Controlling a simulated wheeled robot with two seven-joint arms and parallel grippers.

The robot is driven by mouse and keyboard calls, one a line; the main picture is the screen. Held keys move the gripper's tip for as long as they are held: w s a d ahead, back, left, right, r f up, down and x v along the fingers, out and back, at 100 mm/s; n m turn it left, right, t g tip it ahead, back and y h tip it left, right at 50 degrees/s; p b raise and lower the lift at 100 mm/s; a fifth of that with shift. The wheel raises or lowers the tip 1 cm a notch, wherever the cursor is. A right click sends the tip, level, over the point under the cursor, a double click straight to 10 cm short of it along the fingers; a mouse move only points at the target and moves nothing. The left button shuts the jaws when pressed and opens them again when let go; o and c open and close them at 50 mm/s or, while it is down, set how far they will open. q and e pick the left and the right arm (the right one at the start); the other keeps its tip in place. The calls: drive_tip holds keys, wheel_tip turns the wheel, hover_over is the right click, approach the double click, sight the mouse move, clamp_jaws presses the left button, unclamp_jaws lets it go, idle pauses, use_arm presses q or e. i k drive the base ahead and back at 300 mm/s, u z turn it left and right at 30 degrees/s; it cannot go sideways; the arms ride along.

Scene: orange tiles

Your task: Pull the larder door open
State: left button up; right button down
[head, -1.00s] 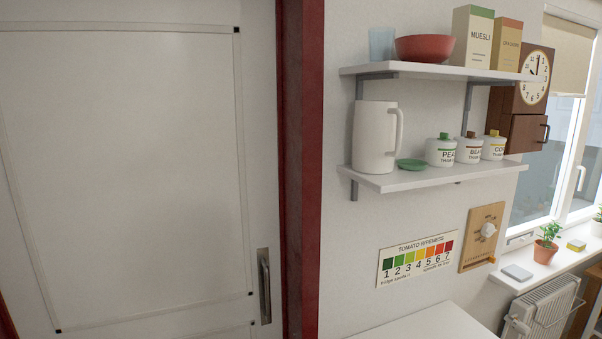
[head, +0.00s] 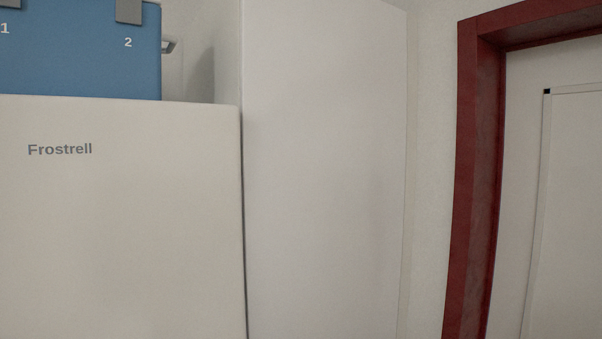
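A white door (head: 575,220) with a thin raised panel border stands at the right edge, inside a dark red frame (head: 475,170). Only its left part shows, it looks shut, and its handle is out of view. I cannot tell whether this is the larder door. A tall plain white cabinet side (head: 325,170) stands in the middle, with no handle visible on it. Neither of my grippers is in view.
A white fridge-like appliance marked Frostrell (head: 120,220) fills the lower left. A blue box (head: 80,50) with grey clips, numbered 1 and 2, sits on top of it. A narrow strip of wall (head: 430,180) separates the cabinet from the red frame.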

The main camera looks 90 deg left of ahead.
sight(324, 85)
drive_tip(key=u, duration=0.3)
drive_tip(key=i, duration=0.35)
drive_tip(key=u, duration=3)
drive_tip(key=k, duration=0.3)
drive_tip(key=u, duration=0.75)
